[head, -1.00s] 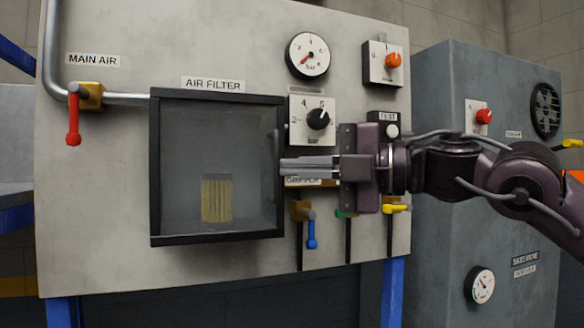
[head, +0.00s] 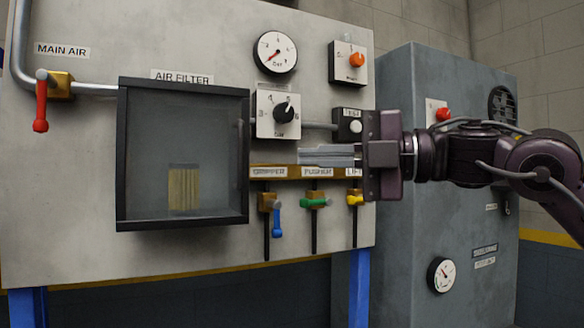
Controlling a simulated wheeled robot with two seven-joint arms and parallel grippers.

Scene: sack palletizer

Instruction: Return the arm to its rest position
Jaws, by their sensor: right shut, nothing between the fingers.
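My right gripper (head: 302,155) reaches in from the right in the head view. Its fingers are together with nothing between them. They point left, in front of the grey panel (head: 170,40), between the black selector knob (head: 284,110) and the PUSHER label. The gripper body (head: 382,155) hides part of the panel's right edge. The fingertips are apart from the air filter box (head: 232,215), whose dark-framed clear door looks closed over a yellowish filter (head: 184,188). My left gripper is out of view.
Blue (head: 276,218), green (head: 314,203) and yellow (head: 355,199) valve handles sit below the fingers. A red handle (head: 40,110) hangs at left. A pressure gauge (head: 275,53) and orange knob (head: 356,59) are above. A grey cabinet (head: 400,270) stands at right.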

